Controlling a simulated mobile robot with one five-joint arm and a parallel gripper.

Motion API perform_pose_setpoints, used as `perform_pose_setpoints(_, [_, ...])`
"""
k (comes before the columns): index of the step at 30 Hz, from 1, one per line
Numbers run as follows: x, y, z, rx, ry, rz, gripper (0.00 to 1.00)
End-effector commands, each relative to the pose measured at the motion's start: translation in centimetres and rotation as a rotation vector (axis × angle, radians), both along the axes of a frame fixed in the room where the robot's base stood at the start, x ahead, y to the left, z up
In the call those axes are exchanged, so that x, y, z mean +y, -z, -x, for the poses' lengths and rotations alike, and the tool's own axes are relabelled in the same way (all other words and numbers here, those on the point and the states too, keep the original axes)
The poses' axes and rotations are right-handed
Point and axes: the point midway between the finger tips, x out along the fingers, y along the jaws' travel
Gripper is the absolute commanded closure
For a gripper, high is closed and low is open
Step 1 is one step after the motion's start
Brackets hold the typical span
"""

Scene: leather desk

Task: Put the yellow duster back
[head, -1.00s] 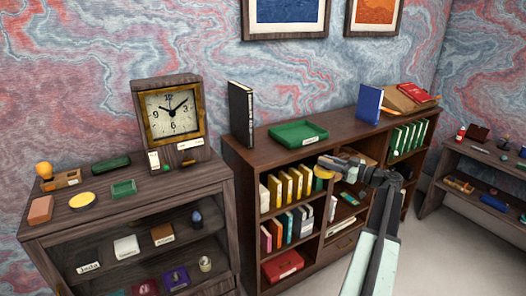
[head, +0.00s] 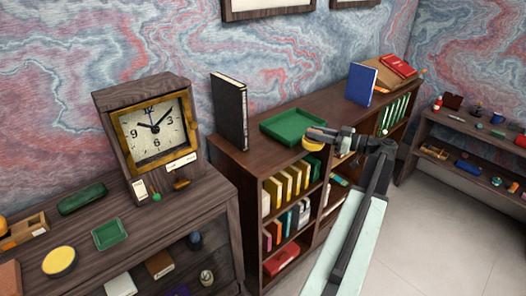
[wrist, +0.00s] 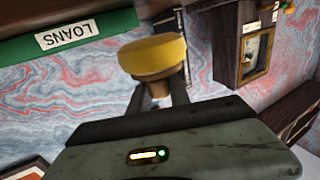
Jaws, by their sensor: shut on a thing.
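My gripper (head: 321,136) is shut on the yellow duster (head: 312,145), at the right front edge of the green tray on the bookcase in the head view. In the wrist view, the duster (wrist: 152,54) has a round yellow head and a brown base, held between the two dark fingers (wrist: 160,94). A flat round yellow disc with a dark rim (head: 59,262) lies on top of the left cabinet, well away from my gripper.
The green tray (head: 293,127), labelled LOANS in the wrist view (wrist: 67,36), sits on the bookcase (head: 240,157) between a black book (head: 229,112) and a blue book (head: 361,84). A clock (head: 152,130), small green tray (head: 109,233) and dark green case (head: 82,198) stand on the left cabinet.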

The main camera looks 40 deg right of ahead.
Motion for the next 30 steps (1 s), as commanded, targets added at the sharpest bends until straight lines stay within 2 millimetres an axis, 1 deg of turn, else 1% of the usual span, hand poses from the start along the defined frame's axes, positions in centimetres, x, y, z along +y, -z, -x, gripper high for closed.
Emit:
perform_pose_setpoints(2, [0.4, 0.1, -0.4, 0.0, -0.002, 0.0, 1.0])
perform_pose_setpoints(5, [2.1, 0.4, -2.0, 0.0, -0.005, 0.0, 1.0])
perform_pose_setpoints(12, [7.2, 1.1, -7.4, 0.0, -0.005, 0.0, 1.0])
perform_pose_setpoints(16, [9.2, 1.4, -9.6, 0.0, -0.004, 0.0, 1.0])
perform_pose_setpoints(20, [10.0, 1.4, -10.7, 0.0, -0.001, 0.0, 1.0])
perform_pose_setpoints(25, [10.2, 1.5, -11.0, 0.0, 0.0, 0.0, 1.0])
perform_pose_setpoints(28, [11.1, 1.6, -11.9, 0.0, -0.001, 0.0, 1.0])
perform_pose_setpoints(30, [10.8, 3.8, -11.8, 0.0, 0.001, 0.0, 1.0])
